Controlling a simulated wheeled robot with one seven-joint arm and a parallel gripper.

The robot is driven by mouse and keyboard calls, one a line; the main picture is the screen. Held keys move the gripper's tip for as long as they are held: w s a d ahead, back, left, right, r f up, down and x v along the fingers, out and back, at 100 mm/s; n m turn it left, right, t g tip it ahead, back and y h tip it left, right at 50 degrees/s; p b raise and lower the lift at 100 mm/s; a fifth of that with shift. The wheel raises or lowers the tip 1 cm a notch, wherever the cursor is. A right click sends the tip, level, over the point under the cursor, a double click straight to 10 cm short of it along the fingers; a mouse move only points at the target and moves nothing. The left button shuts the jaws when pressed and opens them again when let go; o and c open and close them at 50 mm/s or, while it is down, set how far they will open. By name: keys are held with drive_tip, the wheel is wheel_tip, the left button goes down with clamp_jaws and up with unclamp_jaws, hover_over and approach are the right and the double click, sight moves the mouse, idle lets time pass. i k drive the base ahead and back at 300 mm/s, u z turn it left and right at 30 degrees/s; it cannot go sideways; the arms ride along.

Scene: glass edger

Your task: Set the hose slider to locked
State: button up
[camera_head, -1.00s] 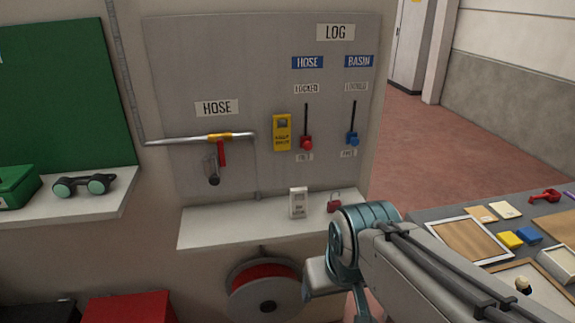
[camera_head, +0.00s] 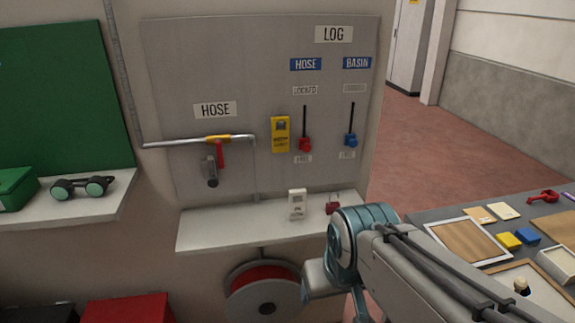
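The hose slider (camera_head: 305,144) is a red knob on a black vertical track, under the blue HOSE label (camera_head: 306,64) on the grey log panel (camera_head: 262,75). It sits at the bottom of its track, just above the FREE tag (camera_head: 303,159). The LOCKED tag (camera_head: 305,90) is at the top of the track. The blue basin slider (camera_head: 350,139) is also low on its own track to the right. My arm reaches in from the lower right, below the panel. My gripper's fingertips cannot be made out.
A yellow tag (camera_head: 280,134) hangs left of the hose slider. A shelf (camera_head: 240,233) below holds a white device (camera_head: 297,204) and a red padlock (camera_head: 332,205). A pipe with a red-handled valve (camera_head: 220,153) is on the left. A cluttered table (camera_head: 430,215) stands at right.

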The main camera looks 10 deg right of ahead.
sight(304, 144)
drive_tip(key=k, duration=1.3)
drive_tip(key=u, duration=0.7)
drive_tip(key=i, duration=1.45)
drive_tip(key=z, duration=0.75)
